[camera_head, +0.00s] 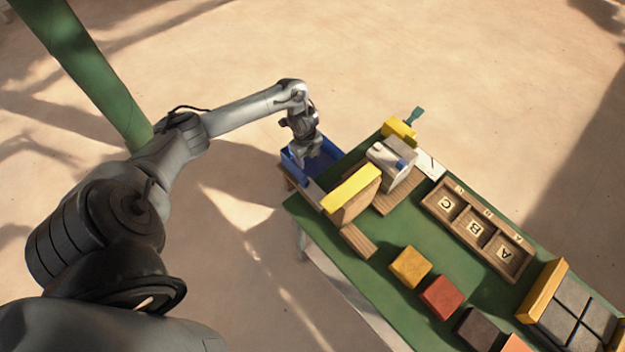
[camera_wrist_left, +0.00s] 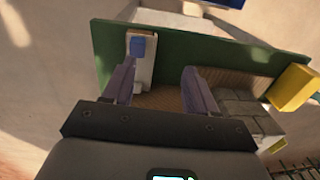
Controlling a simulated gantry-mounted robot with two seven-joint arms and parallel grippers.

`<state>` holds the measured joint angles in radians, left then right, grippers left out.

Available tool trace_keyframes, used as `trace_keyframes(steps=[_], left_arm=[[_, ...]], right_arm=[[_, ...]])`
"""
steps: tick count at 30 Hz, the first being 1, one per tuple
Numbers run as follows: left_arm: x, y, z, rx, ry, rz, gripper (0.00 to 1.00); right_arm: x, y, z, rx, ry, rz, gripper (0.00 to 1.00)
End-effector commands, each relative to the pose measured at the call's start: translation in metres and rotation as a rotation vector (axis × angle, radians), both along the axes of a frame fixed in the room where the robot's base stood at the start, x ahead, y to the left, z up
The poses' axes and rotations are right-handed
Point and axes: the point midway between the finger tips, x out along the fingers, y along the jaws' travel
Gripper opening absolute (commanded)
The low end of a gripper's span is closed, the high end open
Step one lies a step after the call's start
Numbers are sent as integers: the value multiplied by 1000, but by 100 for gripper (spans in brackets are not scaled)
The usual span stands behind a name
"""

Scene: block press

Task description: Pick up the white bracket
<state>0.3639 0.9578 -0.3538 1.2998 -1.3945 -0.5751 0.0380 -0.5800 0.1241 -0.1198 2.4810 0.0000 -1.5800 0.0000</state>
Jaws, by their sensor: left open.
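No piece shows clearly as the white bracket. My left gripper (camera_head: 304,155) is over the blue bin, pointing down. In the left wrist view its fingers (camera_wrist_left: 160,92) are open with nothing gripped. A white piece with a blue knob (camera_wrist_left: 144,74) shows just beyond the left finger, which partly covers it. My right gripper is out of view.
The green bench (camera_head: 390,235) carries a yellow-topped wooden stand (camera_head: 350,190), a wooden tray (camera_head: 478,228) with letters A, B and C, and several coloured blocks including an orange-yellow one (camera_head: 410,267). A grey tiled grid (camera_head: 575,310) is at the lower right.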

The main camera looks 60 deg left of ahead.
Motion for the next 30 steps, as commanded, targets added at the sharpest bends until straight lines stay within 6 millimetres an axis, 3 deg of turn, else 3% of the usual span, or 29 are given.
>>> trace_keyframes(steps=[1,4,11,23,30], left_arm=[[-3,-4,9,-6,18,-3,57],[-9,-13,4,-16,51,5,57],[-15,-19,-31,-20,74,19,57],[-16,-19,-57,-17,72,17,57],[-22,-24,-87,-19,72,19,57]], right_arm=[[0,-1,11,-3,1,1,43],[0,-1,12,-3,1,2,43],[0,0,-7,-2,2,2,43],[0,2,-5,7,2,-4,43],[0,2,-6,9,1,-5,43]])
